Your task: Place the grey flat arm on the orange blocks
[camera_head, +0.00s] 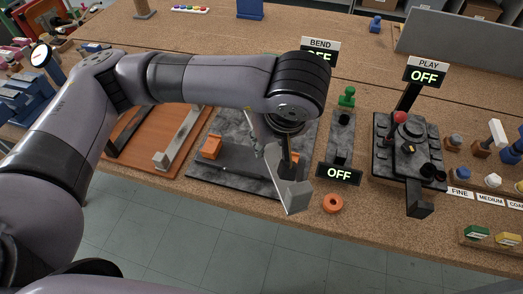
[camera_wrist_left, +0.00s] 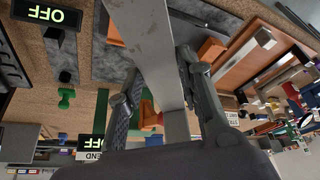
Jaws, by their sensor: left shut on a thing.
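My left gripper (camera_head: 277,158) is shut on the grey flat arm (camera_head: 291,194) above the dark bending plate. The arm hangs steeply tilted, its wide end low near the plate's front edge. In the left wrist view the grey flat arm (camera_wrist_left: 150,38) runs between the two fingers (camera_wrist_left: 162,82). One orange block (camera_head: 211,147) shows on the plate left of the gripper; it also shows in the wrist view (camera_wrist_left: 210,49). Another orange block (camera_wrist_left: 149,115) is partly covered by a finger in the wrist view. My right gripper is not in view.
A brown board (camera_head: 140,160) with another grey bar (camera_head: 180,140) lies to the left. An orange ring (camera_head: 333,204) lies near the table's front edge. The BEND sign (camera_head: 320,46) stands behind; a black device (camera_head: 408,145) stands right, before the PLAY sign (camera_head: 427,70).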

